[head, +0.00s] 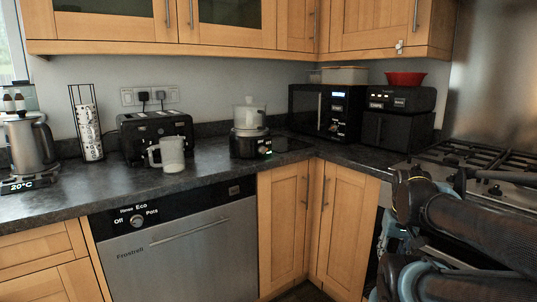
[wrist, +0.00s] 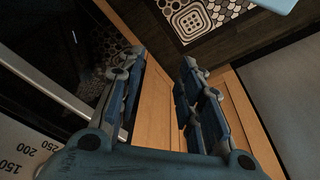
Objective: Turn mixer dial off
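The mixer (head: 249,130) stands on the dark counter near the inner corner, with a pale bowl on top and a black base. A small green light glows on the base front. The dial (head: 266,143) on that front is too small for its setting to be read. My arm is at the lower right of the head view, well away from the mixer. In the wrist view my gripper (wrist: 160,62) is open and empty, its fingers apart, facing wooden cabinet fronts and the patterned floor. The mixer is not in the wrist view.
A toaster (head: 155,132), a white mug (head: 172,154) and a kettle (head: 31,143) stand left of the mixer. A microwave (head: 308,109) and a black oven (head: 397,131) fill the corner. The hob (head: 466,159) is at the right. The counter (head: 210,170) before the mixer is clear.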

